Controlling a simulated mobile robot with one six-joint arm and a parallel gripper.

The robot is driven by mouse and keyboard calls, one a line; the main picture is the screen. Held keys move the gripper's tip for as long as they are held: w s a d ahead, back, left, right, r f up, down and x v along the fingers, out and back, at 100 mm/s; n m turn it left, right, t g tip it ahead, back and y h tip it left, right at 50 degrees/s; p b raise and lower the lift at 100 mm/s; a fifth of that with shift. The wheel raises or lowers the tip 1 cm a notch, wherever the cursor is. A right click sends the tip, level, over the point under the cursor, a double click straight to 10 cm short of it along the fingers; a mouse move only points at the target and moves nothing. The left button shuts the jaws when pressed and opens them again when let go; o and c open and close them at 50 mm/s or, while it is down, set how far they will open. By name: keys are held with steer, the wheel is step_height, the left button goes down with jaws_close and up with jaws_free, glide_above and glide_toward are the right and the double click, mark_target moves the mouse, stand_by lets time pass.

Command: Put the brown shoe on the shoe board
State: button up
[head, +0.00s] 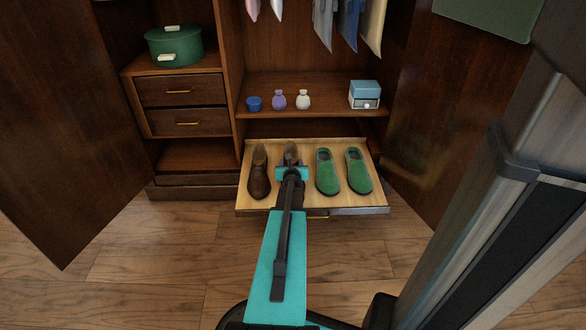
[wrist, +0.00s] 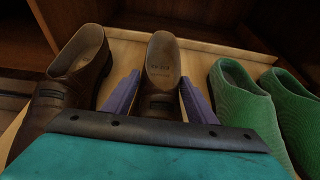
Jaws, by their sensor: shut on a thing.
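My gripper (wrist: 160,92) is shut on a brown shoe (wrist: 163,66), with one purple finger on each side of it in the wrist view. The head view also shows this shoe (head: 291,152) beyond my gripper (head: 291,170). The shoe is over or on the pale wooden shoe board (head: 303,204); whether it touches the board cannot be told. Another brown shoe (head: 259,174) stands on the board to the left. The lower part of the held shoe is hidden by my gripper.
Two green shoes (head: 327,173) (head: 359,171) stand on the board to the right, close to my gripper. The armoire's open doors (head: 70,120) flank the board.

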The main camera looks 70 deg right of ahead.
steer(key=o, duration=1.4)
steer(key=shift+w, duration=0.1)
steer(key=shift+c, duration=0.2)
steer(key=shift+a, duration=0.15)
steer(key=shift+v, duration=1.55)
steer(key=s+a, duration=0.1)
steer(key=s+a+r, duration=0.1)
steer(key=s+a, duration=0.1)
steer(key=shift+a+r, duration=0.35)
steer(key=shift+r, duration=0.05)
steer(key=shift+v, duration=2.05)
steer(key=shift+a, duration=0.1)
steer(key=shift+w, duration=0.15)
